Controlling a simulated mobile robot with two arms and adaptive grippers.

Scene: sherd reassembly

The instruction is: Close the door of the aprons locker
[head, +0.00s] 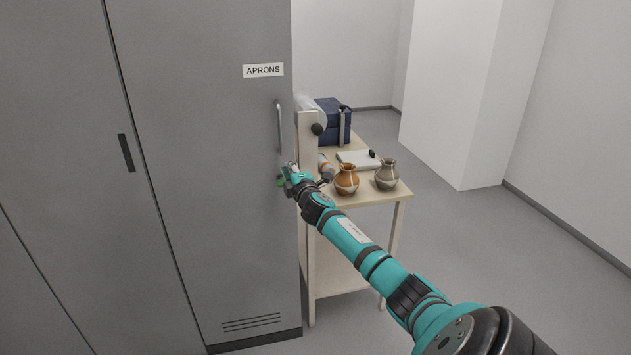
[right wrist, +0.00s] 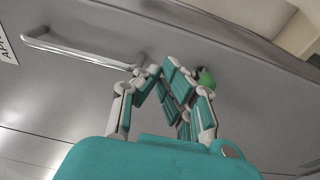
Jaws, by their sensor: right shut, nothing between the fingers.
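The grey aprons locker door (head: 205,200) carries a white APRONS label (head: 263,70) and a vertical bar handle (head: 279,126) near its right edge. The door looks flush with the locker front; a small gap cannot be ruled out. My right gripper (head: 285,180) is shut and empty, just below the handle's lower end at the door's right edge. In the right wrist view the fingers (right wrist: 180,85) are close to the door face (right wrist: 50,100), beside the end of the handle (right wrist: 82,51). Whether they touch the door is unclear. My left gripper is out of view.
A wooden table (head: 335,202) beside the locker bears an orange-brown jar (head: 346,180), a grey jar (head: 386,175) and a blue box (head: 326,122). Another grey locker door (head: 60,130) is at the left. The floor (head: 480,250) at right is clear.

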